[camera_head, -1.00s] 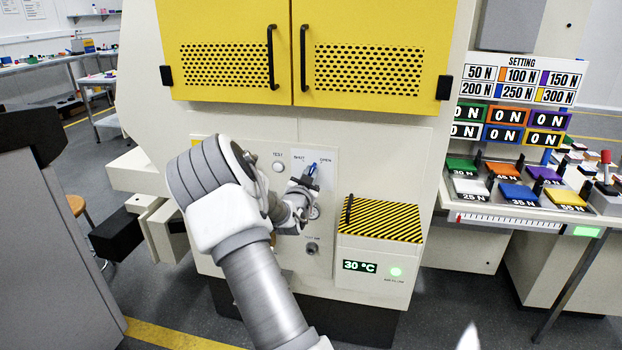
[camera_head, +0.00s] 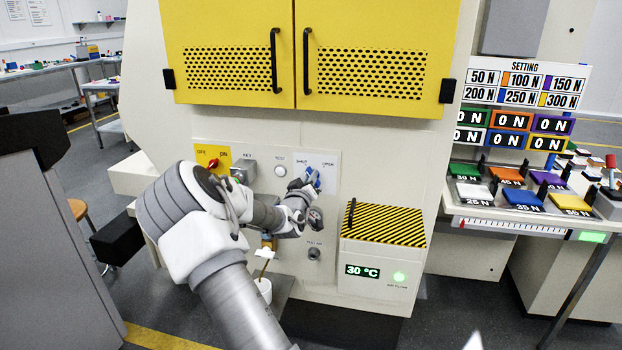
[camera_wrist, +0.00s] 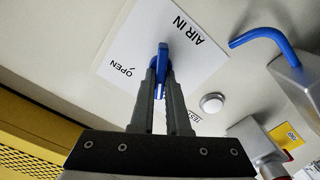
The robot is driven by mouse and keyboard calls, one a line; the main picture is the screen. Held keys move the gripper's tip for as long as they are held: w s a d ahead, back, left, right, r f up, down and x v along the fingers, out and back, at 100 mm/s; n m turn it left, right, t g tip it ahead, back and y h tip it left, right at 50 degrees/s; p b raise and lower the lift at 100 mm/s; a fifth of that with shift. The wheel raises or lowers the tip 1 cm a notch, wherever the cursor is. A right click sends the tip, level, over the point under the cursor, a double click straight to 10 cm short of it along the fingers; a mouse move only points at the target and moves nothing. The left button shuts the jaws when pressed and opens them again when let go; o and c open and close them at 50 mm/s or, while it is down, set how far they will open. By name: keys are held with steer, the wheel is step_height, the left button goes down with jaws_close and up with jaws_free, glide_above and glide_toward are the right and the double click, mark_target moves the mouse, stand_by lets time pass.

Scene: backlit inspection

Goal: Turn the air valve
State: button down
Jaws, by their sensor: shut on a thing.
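The air valve's blue lever (camera_wrist: 162,66) stands on a white plate (camera_wrist: 190,35) marked AIR IN and OPEN in the wrist view. My gripper (camera_wrist: 160,88) is shut on this lever, with one dark finger on each side of it. In the head view the lever (camera_head: 315,179) shows beneath the SHUT and OPEN marks, and my gripper (camera_head: 307,185) is at it from the lower left. My gripper hides part of the valve there, so its exact angle is hard to read.
A red switch (camera_head: 213,163) on a yellow plate, a key box (camera_head: 243,171) and a TEST button (camera_head: 280,171) lie left of the valve. A striped box (camera_head: 384,222) juts out at right. Yellow doors (camera_head: 350,70) are above.

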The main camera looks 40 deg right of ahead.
steer(key=shift+f+n, duration=0.1)
steer(key=shift+n, duration=1.1)
steer(key=c, duration=0.9)
jaws_free()
steer(key=shift+a, duration=0.15)
steer(key=p+v, duration=0.3)
steer(key=v, duration=1.4)
